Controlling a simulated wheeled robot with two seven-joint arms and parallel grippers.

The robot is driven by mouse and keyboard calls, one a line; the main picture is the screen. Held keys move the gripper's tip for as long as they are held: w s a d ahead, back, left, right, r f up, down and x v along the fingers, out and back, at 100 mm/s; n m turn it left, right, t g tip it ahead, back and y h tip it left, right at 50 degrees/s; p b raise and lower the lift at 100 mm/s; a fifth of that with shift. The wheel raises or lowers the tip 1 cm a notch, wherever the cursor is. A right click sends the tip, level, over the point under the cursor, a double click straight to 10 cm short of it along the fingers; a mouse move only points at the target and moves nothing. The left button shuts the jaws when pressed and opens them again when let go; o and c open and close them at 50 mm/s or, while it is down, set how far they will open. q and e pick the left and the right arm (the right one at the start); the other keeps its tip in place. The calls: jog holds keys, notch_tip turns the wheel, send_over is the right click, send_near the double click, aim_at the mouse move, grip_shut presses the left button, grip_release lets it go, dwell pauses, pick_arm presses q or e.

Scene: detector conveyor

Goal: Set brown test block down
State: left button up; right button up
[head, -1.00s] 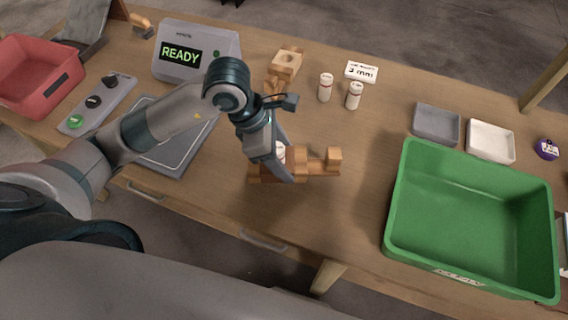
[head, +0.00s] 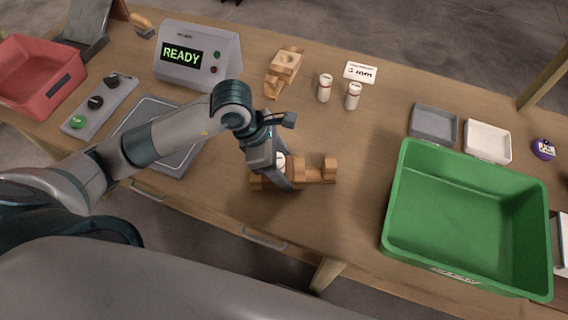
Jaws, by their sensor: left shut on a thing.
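The brown test block (head: 318,174) is a stepped wooden piece near the front middle of the table, in the head view. My left gripper (head: 277,178) comes down over its left part and is shut on it. A small white item (head: 281,159) shows between the gripper's parts at the block. The gripper hides part of the block. The block is at or just above the tabletop; I cannot tell whether it touches. My right gripper is not in view.
A second wooden piece (head: 284,69), two white vials (head: 324,88) and a small sign (head: 361,72) stand behind. A green bin (head: 398,205) is at right, with grey (head: 434,124) and white (head: 488,142) trays behind it. The READY unit (head: 198,56) is back left.

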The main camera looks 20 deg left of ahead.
pick_arm(q)
jog(key=shift+f, duration=0.15)
jog(key=o, duration=1.3)
